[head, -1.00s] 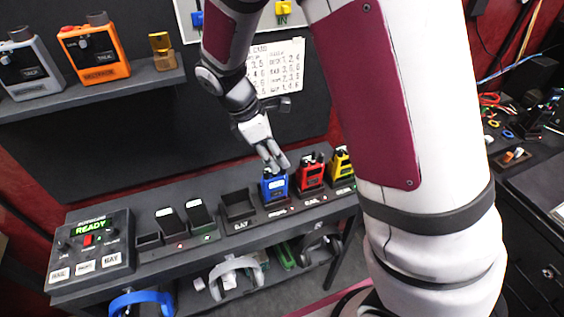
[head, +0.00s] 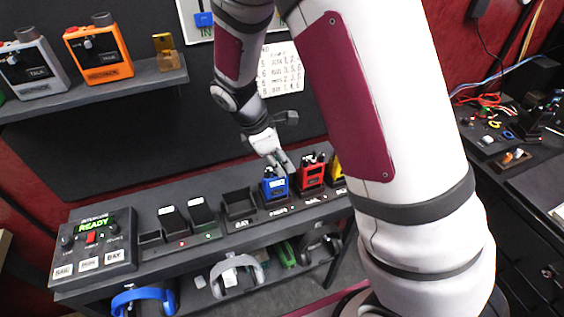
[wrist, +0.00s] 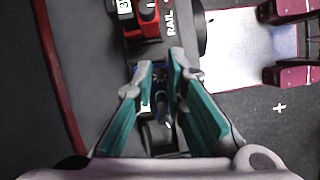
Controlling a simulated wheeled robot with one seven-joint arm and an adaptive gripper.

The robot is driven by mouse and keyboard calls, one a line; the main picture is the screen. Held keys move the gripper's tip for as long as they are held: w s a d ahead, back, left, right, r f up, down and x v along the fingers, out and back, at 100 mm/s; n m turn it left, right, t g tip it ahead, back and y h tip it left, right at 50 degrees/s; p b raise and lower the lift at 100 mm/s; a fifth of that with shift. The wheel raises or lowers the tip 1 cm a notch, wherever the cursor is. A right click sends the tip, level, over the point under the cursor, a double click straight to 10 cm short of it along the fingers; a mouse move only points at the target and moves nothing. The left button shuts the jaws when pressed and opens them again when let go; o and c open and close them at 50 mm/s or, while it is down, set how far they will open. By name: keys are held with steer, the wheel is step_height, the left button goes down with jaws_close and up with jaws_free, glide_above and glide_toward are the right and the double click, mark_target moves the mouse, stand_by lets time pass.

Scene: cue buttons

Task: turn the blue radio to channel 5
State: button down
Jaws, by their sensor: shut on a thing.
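The blue radio (head: 274,189) stands upright in a dock on the bench, left of a red radio (head: 311,177). My gripper (head: 278,165) reaches down onto its top from above. In the wrist view, my gripper's two fingers (wrist: 161,75) close on the knob area at the top of the blue radio (wrist: 153,66). The fingers hide most of the knob, and its channel number is not readable. The red radio's display and knob show just beyond in the wrist view (wrist: 146,28).
A yellow radio (head: 337,168) stands right of the red one. An empty dock (head: 238,206) is left of the blue radio. An intercom panel (head: 95,243) reading READY sits at the bench's left end. An orange radio (head: 100,57) is on the upper shelf.

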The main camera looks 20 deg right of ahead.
steer(key=shift+s+n+t+p, duration=0.1)
steer(key=shift+n+t+p, duration=0.25)
steer(key=shift+n, duration=0.45)
steer(key=c, duration=1.6)
jaws_free()
steer(key=shift+a+r, duration=0.1)
steer(key=shift+r, duration=0.05)
steer(key=v, duration=1.1)
steer(key=shift+a+r, duration=0.2)
steer(key=shift+r, duration=0.15)
